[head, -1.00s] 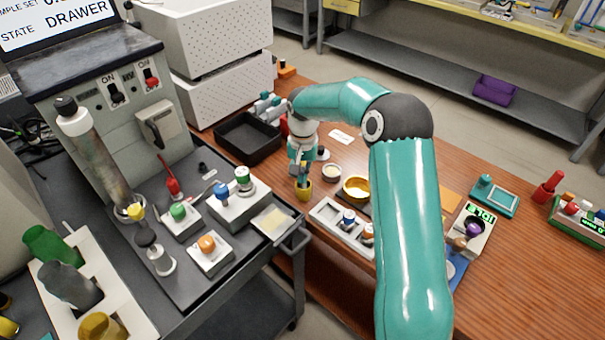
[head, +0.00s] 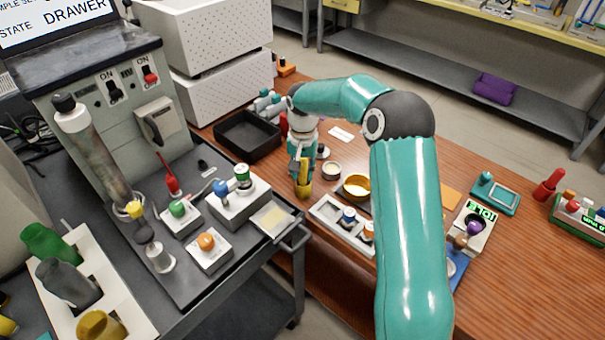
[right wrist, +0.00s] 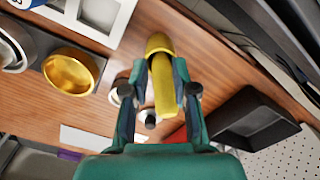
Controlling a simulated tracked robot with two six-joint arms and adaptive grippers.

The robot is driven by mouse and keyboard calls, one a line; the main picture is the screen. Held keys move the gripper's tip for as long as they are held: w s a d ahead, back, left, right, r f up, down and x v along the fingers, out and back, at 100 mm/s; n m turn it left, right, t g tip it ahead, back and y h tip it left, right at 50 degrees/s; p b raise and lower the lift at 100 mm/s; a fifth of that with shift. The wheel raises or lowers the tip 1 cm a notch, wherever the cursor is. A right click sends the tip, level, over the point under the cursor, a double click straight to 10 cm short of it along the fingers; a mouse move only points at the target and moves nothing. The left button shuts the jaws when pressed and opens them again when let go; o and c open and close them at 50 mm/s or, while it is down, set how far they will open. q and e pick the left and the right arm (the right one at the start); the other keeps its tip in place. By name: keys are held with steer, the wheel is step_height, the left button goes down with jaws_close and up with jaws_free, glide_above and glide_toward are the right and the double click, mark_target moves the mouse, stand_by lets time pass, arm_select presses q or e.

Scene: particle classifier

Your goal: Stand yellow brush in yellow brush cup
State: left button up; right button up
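The yellow brush (right wrist: 164,90) shows in the right wrist view as a long yellow shape between my right gripper's fingers. Its far end meets the rounded yellow brush cup (right wrist: 158,42), and the overlap hides how deep it sits. In the head view the yellow brush cup (head: 303,191) stands on the wooden table, directly below my right gripper (head: 301,172). The right gripper (right wrist: 161,72) points down, its fingers close against both sides of the brush. The brush looks nearly upright. My left gripper is not in view.
A black tray (head: 247,146) lies behind and left of the cup. A small round container (head: 331,170) and a golden bowl (head: 356,187) stand close on the right. A white rack (head: 328,211) is in front. The grey cart (head: 296,238) edge is at front left.

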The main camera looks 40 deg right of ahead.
step_height(320, 180, up, 11)
stand_by(0.3)
steer(key=shift+f, duration=0.15)
stand_by(0.3)
